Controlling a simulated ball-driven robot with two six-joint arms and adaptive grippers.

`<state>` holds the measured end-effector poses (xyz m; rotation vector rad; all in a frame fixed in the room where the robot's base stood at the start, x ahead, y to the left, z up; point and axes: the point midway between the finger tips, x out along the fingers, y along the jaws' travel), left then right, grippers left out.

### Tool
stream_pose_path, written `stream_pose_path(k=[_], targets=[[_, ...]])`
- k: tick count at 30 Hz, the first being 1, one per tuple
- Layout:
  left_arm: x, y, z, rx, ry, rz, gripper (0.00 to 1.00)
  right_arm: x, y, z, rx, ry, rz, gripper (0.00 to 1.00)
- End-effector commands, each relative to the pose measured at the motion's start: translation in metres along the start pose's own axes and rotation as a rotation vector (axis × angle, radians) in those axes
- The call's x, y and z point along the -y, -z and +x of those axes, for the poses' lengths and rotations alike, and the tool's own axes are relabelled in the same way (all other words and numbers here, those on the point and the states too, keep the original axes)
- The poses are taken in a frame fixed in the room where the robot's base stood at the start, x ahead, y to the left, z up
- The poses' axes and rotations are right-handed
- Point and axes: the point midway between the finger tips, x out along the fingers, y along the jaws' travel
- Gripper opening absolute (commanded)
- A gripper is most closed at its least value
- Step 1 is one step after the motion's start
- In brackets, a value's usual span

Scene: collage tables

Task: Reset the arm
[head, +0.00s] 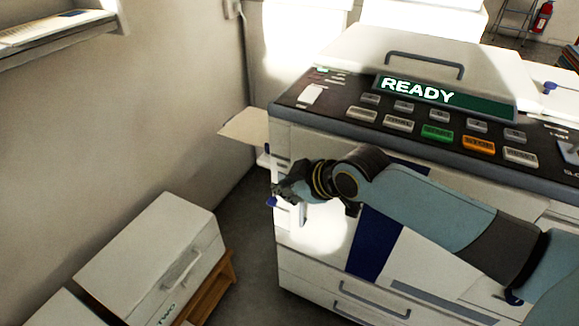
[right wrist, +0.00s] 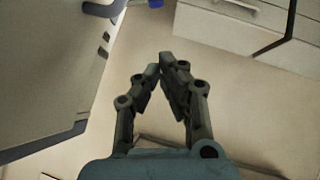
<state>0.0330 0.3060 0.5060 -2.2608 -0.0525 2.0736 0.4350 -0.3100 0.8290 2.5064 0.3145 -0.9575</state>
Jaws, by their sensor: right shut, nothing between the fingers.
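My right arm reaches in from the right in the head view, across the front of a large copier (head: 400,250). My right gripper (head: 284,192) is at the copier's left front corner, below the control panel. In the right wrist view my right gripper (right wrist: 160,66) has its fingertips together with nothing between them. The floor shows beyond the tips. I cannot tell whether the gripper touches the copier. My left gripper is not in view.
The copier's panel (head: 340,108) has a READY display and several buttons. A side tray (head: 245,128) sticks out on its left. A white box (head: 150,250) sits on a wooden stand (head: 212,290) at the lower left. Floor between box and copier is clear. A shelf (head: 60,45) hangs upper left.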

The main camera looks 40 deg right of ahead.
Motion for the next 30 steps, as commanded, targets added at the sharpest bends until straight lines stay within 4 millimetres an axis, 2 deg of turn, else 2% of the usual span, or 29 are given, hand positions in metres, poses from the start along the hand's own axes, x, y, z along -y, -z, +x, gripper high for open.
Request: stream_pose_path(k=[3, 6, 14, 17, 20, 23, 24, 26, 27, 29, 30], targets=[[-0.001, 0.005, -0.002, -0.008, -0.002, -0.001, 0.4, 0.001, 0.0, -0.013, 0.0, 0.001, -0.001, 0.0], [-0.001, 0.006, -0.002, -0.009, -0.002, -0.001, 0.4, 0.002, -0.001, -0.018, 0.001, 0.001, 0.001, 0.0], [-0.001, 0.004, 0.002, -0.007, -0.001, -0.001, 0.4, 0.004, -0.003, -0.015, 0.0, 0.002, 0.004, 0.0], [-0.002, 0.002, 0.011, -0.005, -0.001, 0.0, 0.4, 0.019, -0.027, -0.002, 0.036, 0.019, 0.025, 0.0], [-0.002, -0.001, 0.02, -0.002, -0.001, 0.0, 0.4, 0.042, -0.081, 0.019, 0.127, 0.041, 0.054, 0.0], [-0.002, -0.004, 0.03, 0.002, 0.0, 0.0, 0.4, 0.074, -0.155, 0.039, 0.244, 0.063, 0.106, 0.0], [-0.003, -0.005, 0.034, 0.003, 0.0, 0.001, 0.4, 0.089, -0.186, 0.043, 0.292, 0.07, 0.128, 0.0], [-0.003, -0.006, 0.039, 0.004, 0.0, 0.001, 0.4, 0.112, -0.231, 0.047, 0.361, 0.08, 0.162, 0.0], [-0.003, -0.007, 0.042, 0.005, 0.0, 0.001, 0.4, 0.128, -0.261, 0.046, 0.408, 0.086, 0.186, 0.0], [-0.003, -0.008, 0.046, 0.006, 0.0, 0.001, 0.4, 0.153, -0.304, 0.042, 0.477, 0.095, 0.219, 0.0], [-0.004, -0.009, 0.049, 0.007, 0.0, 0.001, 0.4, 0.17, -0.333, 0.037, 0.522, 0.101, 0.242, 0.0]])
